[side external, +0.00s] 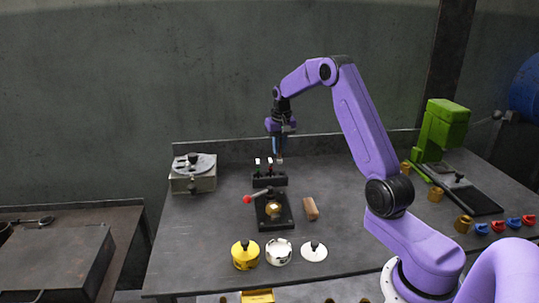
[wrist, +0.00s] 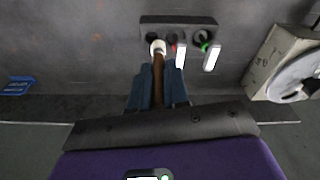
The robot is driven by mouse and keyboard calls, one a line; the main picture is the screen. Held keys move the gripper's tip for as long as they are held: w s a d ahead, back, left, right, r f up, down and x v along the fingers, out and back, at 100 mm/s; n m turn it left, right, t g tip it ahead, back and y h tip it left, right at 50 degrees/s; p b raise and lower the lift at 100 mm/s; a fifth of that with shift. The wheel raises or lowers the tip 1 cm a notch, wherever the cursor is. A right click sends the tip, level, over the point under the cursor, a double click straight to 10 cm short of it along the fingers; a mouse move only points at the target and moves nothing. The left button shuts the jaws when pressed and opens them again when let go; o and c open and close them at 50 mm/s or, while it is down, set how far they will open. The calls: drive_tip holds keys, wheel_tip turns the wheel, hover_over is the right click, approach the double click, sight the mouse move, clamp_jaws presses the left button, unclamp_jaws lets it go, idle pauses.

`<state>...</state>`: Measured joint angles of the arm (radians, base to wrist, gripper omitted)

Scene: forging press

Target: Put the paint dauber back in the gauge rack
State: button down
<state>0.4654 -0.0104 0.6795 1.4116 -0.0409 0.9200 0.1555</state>
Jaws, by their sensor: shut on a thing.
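The paint dauber (wrist: 158,75) has a brown handle and a white tip. My gripper (wrist: 158,88) is shut on its handle, with a blue finger on each side, and the tip points away from the gripper. In the side view my gripper (side external: 278,147) holds the dauber above the right end of the black gauge rack (side external: 269,181), with the pale tip apart from the rack. In the wrist view the tip overlaps the left opening of the rack (wrist: 180,20). The other two places hold a red tool and a green tool with white tags.
A lever fixture (side external: 274,212) with a red knob stands in front of the rack, and a brown block (side external: 311,209) lies to its right. A grey device with a round top (side external: 193,174) stands at the left. Yellow, silver and white round pieces line the front edge. A green press (side external: 441,130) stands right.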

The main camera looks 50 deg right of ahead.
drive_tip(key=shift+d+f, duration=0.3)
drive_tip(key=shift+f, duration=0.4)
drive_tip(key=shift+d+f, duration=0.35)
drive_tip(key=shift+f, duration=0.35)
drive_tip(key=shift+d+f, duration=0.3)
drive_tip(key=shift+f, duration=0.4)
drive_tip(key=shift+f, duration=1.85)
drive_tip(key=shift+w, duration=0.1)
drive_tip(key=c, duration=1)
unclamp_jaws()
drive_tip(key=shift+c, duration=0.2)
drive_tip(key=shift+r, duration=0.1)
